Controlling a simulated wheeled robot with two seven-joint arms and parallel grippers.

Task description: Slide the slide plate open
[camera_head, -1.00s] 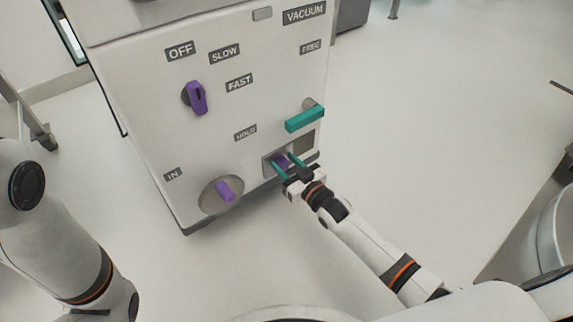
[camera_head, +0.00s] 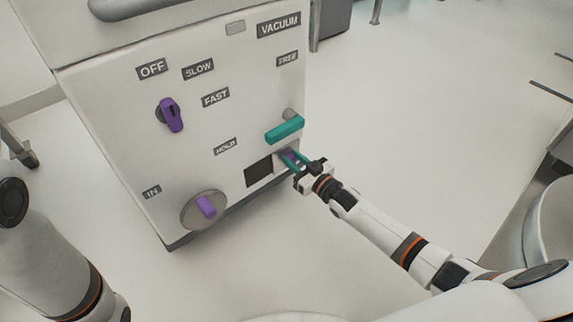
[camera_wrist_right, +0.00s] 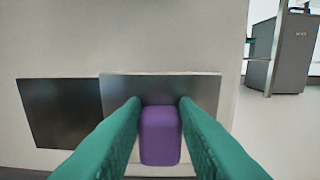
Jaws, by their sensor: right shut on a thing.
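The slide plate (camera_wrist_right: 205,90) is a grey metal plate low on the white machine's front. A purple knob (camera_wrist_right: 160,135) stands out from it. My right gripper (camera_head: 297,161) has teal fingers on both sides of this knob and is shut on it; the right wrist view shows the fingers (camera_wrist_right: 160,112) pressed to its left and right sides. The plate sits at the right, and a dark opening (camera_head: 259,172) is uncovered to its left; the opening also shows in the right wrist view (camera_wrist_right: 60,112). My left gripper is out of view.
A teal lever (camera_head: 285,130) sits just above the plate. A purple knob on a round disc (camera_head: 206,207) is at lower left, and a purple rotary switch (camera_head: 171,115) at upper left. The floor right of the machine is clear around my right arm.

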